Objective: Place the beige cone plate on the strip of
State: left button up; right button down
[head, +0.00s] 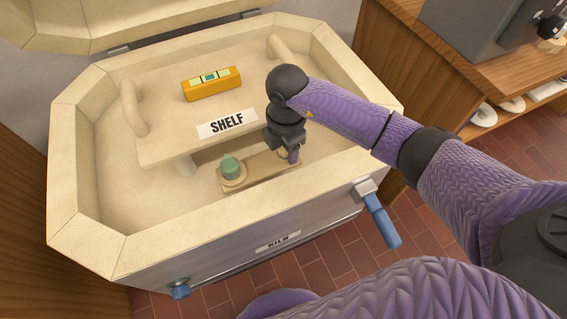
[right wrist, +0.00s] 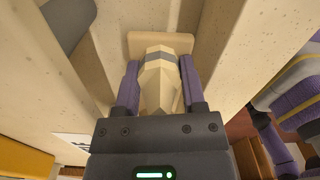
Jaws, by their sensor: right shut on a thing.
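My right gripper (head: 286,157) is lowered into the open kiln, at the right end of a tan strip (head: 260,170) on the kiln's floor. In the right wrist view it is shut on a beige cone piece (right wrist: 158,85) with a grey band, held between the two purple fingers. The fingers hide most of this piece in the head view, and I cannot tell whether it touches the strip. A green cone (head: 231,167) on a round beige base stands on the strip's left end. My left gripper is not in view.
A cream shelf (head: 165,125) labelled SHELF, with two upright handles, lies beside the strip. A yellow spirit level (head: 211,84) rests on it. The thick kiln rim (head: 200,218) surrounds the space. A wooden bench (head: 470,70) stands at the right.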

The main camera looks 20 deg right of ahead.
notch_tip(320, 180, down, 5)
jog(key=b, duration=0.3)
jog(key=shift+f, duration=0.2)
jog(key=shift+r, duration=0.25)
jog(key=shift+f, duration=0.15)
jog(key=shift+c, duration=0.9)
grip_release()
jog(key=shift+p, duration=0.3)
notch_tip(320, 180, up, 12)
jog(key=p, duration=0.6)
jog(key=shift+r+p, duration=0.2)
jog(key=shift+p, duration=0.1)
